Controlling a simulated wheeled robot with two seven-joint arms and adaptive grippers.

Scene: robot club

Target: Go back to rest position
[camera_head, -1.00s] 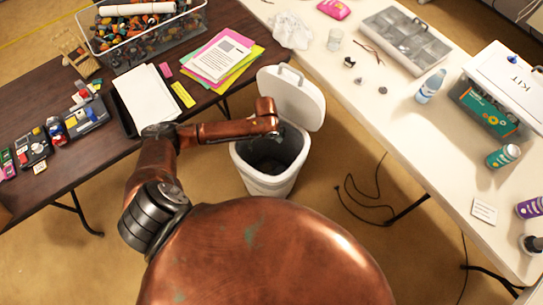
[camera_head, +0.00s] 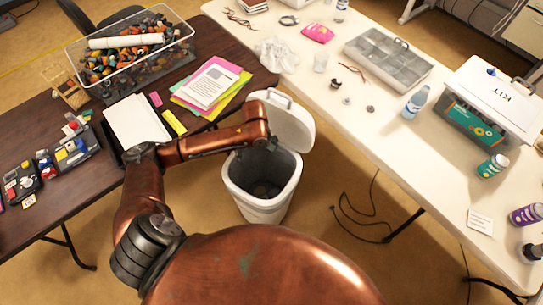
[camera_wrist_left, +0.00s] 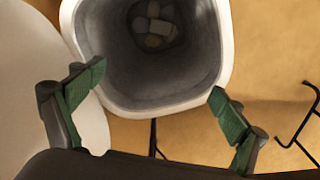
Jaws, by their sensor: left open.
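My left arm, copper-coloured, reaches in from the left in the head view, and my left gripper (camera_head: 270,143) is at its end, over the back part of the white bin (camera_head: 263,208). In the left wrist view the two green-padded fingers of the left gripper (camera_wrist_left: 158,84) stand wide apart with nothing between them. The bin (camera_wrist_left: 225,45) is open below them, and a few pale, blurred items (camera_wrist_left: 154,25) lie at its bottom. My right gripper is in neither view.
A dark table (camera_head: 62,190) on the left holds a clear box of parts (camera_head: 135,55), papers and a black tray. A white table (camera_head: 400,160) on the right holds an organizer (camera_head: 388,58), a KIT box (camera_head: 495,95) and bottles. The bin's lid (camera_head: 290,120) stands open. A cable (camera_head: 355,215) lies on the floor.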

